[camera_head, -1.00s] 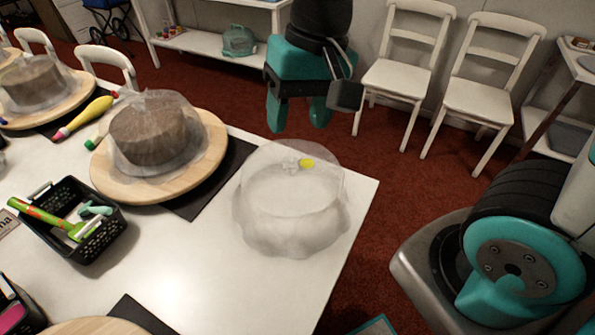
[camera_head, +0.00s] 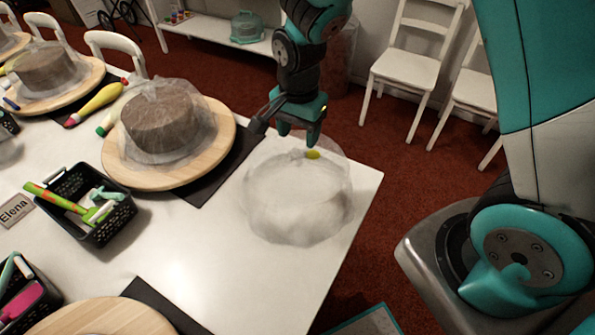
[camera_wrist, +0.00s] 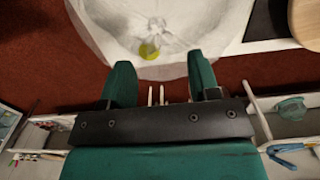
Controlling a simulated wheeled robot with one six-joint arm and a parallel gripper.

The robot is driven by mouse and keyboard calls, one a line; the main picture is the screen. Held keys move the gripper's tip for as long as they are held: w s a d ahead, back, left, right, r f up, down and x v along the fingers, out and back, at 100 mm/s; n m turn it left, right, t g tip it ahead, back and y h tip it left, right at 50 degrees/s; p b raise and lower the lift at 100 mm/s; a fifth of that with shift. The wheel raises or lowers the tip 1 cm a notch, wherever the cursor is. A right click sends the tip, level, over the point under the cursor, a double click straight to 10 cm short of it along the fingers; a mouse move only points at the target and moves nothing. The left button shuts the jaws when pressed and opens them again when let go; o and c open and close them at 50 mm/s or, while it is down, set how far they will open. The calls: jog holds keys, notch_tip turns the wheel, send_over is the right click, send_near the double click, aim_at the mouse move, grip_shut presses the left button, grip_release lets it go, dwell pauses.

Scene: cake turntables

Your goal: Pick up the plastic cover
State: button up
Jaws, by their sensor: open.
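A clear, cloudy plastic cover (camera_head: 297,200) stands on the corner of the white table. It is dome-shaped with a crumpled skirt, and a yellow spot (camera_head: 313,154) shows near its top. My gripper (camera_head: 299,135) is just above and behind the top of the cover, pointing down, with nothing between its fingers. In the wrist view my gripper (camera_wrist: 162,82) has its two teal fingers apart, and the cover (camera_wrist: 190,22) lies ahead of them with its yellow spot (camera_wrist: 148,51). Whether a finger touches the cover is unclear.
A second cover (camera_head: 190,98) sits over a brown cake (camera_head: 157,122) on a wooden turntable (camera_head: 222,130) to the left. A black basket (camera_head: 97,232) of tools stands front left. The table's right edge is close to the cover. White chairs (camera_head: 405,69) stand behind.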

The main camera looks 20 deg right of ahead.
aim_at(298, 152)
jog(key=f, duration=0.4)
jog(key=f+p, duration=0.1)
jog(key=shift+s+a+f, duration=0.2)
jog(key=shift+s+f, duration=0.05)
jog(key=shift+f, duration=0.15)
jog(key=shift+c, duration=0.2)
grip_shut()
